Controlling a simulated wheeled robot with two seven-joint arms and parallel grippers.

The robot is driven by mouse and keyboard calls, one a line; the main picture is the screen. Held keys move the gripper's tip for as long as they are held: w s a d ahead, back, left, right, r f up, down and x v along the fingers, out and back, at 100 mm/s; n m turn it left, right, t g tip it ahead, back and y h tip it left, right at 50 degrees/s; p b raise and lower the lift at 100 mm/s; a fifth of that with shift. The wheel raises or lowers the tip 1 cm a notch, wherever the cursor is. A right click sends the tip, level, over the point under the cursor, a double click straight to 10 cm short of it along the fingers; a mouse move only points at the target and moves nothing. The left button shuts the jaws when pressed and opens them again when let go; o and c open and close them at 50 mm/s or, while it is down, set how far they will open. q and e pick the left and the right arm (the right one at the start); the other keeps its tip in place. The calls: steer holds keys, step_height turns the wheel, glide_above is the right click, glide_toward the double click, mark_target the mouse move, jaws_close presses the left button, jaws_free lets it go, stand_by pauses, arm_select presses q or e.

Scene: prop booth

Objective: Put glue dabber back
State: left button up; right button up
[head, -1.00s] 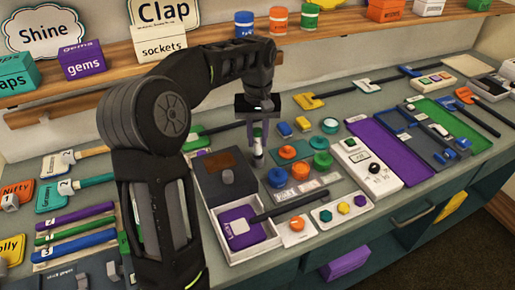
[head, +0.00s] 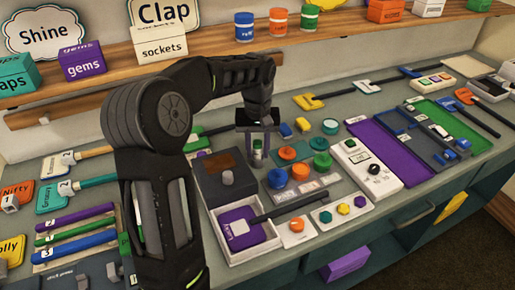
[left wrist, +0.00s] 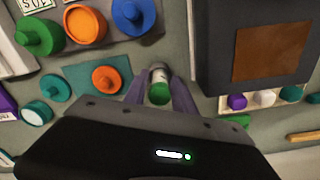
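The glue dabber (head: 257,155) is a small, roughly upright bottle with a green top and pale body, behind the right side of a dark grey box. It also shows in the left wrist view (left wrist: 159,76), its green end towards the camera. My left gripper (head: 258,148) points down over it, with one finger on each side. My right gripper is out of view.
A white dial box (head: 355,158) stands farther right.

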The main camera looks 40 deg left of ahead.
arm_select(q)
steer(key=shift+o, duration=1.1)
steer(key=shift+r, duration=0.1)
steer(key=shift+r, duration=0.55)
step_height(320, 180, up, 4)
steer(key=shift+w+r, duration=0.1)
steer(key=shift+r, duration=0.15)
step_height(320, 180, up, 6)
steer(key=p, duration=0.3)
steer(key=shift+f+p, duration=0.2)
steer(key=shift+p, duration=0.15)
steer(key=shift+r+p, duration=0.5)
steer(key=shift+p, duration=0.05)
